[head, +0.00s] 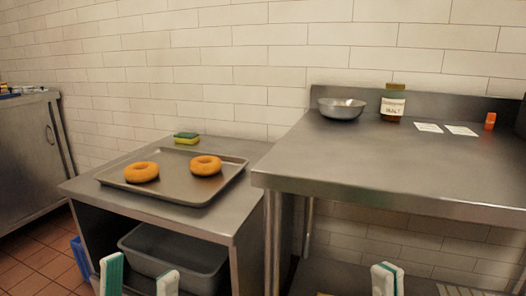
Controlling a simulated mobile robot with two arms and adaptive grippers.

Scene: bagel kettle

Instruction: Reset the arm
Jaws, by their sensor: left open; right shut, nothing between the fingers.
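My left gripper (140,280) shows at the bottom left of the head view. Its two pale fingertips, one with a green pad, stand apart with nothing between them. It is in front of the low metal stand. My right gripper (387,279) shows at the bottom, right of centre, in front of the taller steel table. Its fingertips are together and hold nothing. Both arms are below the picture's edge. Two bagels (142,172) (206,165) lie on a metal tray (190,191) on the low stand, apart from both grippers.
A green and yellow sponge (187,138) lies behind the tray. A grey bin (170,262) sits under the stand. The steel table (400,165) holds a metal bowl (341,109), a labelled jar (393,102), two white cards and an orange-capped item (490,121). Its front area is clear.

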